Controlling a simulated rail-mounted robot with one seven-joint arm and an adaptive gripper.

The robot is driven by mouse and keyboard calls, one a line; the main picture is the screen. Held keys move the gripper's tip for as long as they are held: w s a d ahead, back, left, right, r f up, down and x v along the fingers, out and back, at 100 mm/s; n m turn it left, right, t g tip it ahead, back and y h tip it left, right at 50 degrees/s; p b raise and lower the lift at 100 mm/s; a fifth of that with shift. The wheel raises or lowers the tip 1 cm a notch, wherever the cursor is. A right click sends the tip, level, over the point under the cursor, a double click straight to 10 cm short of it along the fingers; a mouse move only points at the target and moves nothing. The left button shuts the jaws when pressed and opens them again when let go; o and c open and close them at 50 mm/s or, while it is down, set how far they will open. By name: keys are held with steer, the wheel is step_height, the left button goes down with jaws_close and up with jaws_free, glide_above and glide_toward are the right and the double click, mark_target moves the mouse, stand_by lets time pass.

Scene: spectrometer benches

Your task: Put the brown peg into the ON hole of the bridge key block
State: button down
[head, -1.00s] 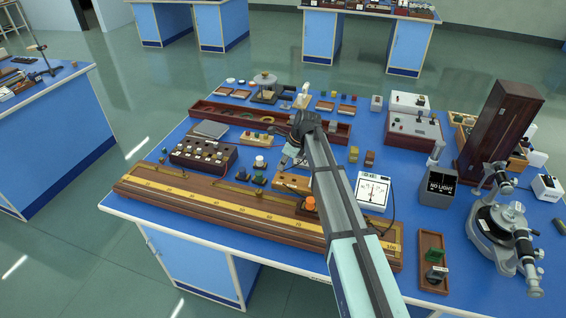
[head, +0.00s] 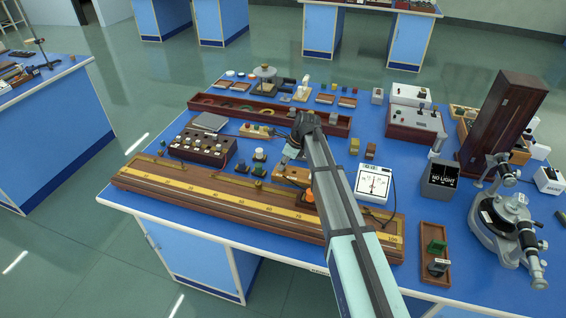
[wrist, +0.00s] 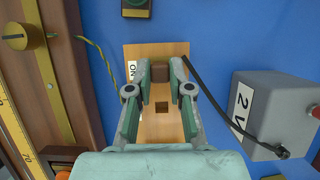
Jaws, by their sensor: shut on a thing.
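The bridge key block (wrist: 150,52) is a light wooden block on the blue bench in the wrist view. My gripper (wrist: 161,72) is shut on the brown peg (wrist: 160,72), which is beside the ON label. I cannot tell whether the peg is in the ON hole or above it. In the head view the block (head: 290,173) is partly hidden by my arm, and the peg is hidden.
A grey box marked 2 V (wrist: 270,105) stands right of the block, with a black cable (wrist: 215,100) between them. The long wooden metre bridge (head: 230,203) lies in front. A white meter (head: 373,183) and a NO LIGHT box (head: 440,178) stand to the right.

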steer(key=c, duration=1)
jaws_free()
steer(key=v, duration=1.2)
steer(key=shift+d, duration=0.1)
steer(key=shift+f, duration=0.1)
